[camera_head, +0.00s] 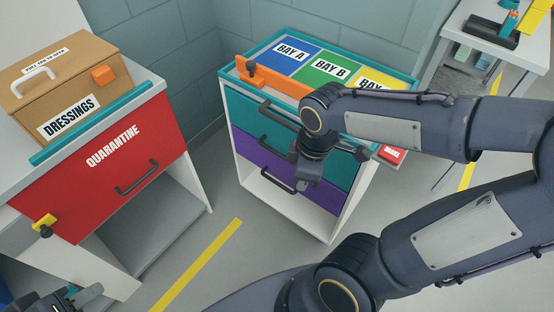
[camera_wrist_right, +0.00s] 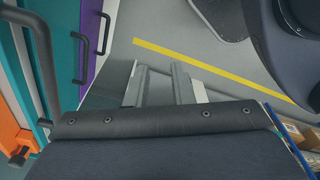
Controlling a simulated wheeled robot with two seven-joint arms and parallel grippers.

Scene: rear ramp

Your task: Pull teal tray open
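Each has a dark bar handle. In the right wrist view a teal front (camera_wrist_right: 67,55) and its handle (camera_wrist_right: 81,48) lie left of the fingers.
An orange latch-like part (camera_head: 262,78) sits at the cabinet's top edge. A red QUARANTINE drawer (camera_head: 115,175) and a DRESSINGS box (camera_head: 70,85) stand at left. A yellow floor line (camera_head: 200,262) runs between the units over clear floor. A side table (camera_head: 500,40) is at upper right.

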